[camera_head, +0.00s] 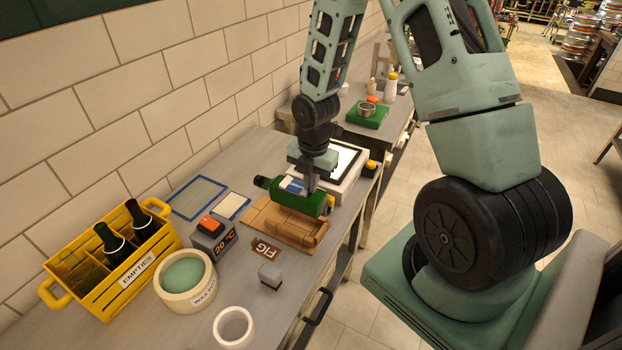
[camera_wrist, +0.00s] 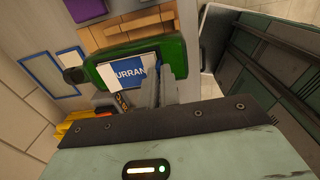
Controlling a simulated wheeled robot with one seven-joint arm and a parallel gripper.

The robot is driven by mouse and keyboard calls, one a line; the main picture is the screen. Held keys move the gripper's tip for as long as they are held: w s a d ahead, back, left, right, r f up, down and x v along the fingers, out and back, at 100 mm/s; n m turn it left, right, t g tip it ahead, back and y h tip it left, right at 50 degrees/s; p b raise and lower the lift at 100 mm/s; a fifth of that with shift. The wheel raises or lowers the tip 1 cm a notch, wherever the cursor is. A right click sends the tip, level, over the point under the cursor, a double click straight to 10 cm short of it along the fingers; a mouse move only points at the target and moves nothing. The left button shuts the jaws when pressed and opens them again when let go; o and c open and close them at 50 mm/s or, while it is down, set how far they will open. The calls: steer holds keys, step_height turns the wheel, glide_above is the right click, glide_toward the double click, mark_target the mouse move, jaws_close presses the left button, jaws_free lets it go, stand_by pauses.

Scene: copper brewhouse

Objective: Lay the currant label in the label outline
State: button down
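The currant label (camera_wrist: 129,73) is blue and white, with part of its name readable in the wrist view. In the head view the currant label (camera_head: 293,185) shows just left of my fingers, over a green bottle (camera_head: 285,198) lying on its side. My gripper (camera_head: 312,188) is low over the bottle; in the wrist view its fingers (camera_wrist: 165,80) are close together at the label's right edge and appear to pinch it. Whether the label touches the bottle is unclear. A pale edge shows around the label on the bottle (camera_wrist: 95,72); I cannot tell whether this is the outline.
A wooden cradle (camera_head: 262,226) is under the bottle. A brown FIG label (camera_head: 265,249), a thermometer box (camera_head: 215,245), a wax pot (camera_head: 180,300) and a yellow EMPTIES crate (camera_head: 105,303) stand nearby. Blue-edged rectangles (camera_head: 176,207) lie by the wall. The bench's right edge is close.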

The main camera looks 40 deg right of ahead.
steer(key=shift+f, duration=0.45)
steer(key=shift+f+b, duration=0.85)
steer(key=shift+f, duration=0.15)
stand_by(0.6)
steer(key=shift+r, duration=0.1)
stand_by(1.1)
steer(key=c, duration=1.6)
jaws_free()
steer(key=shift+o, duration=0.2)
step_height(320, 180, up, 6)
steer(key=p, duration=0.6)
steer(key=shift+r, duration=0.1)
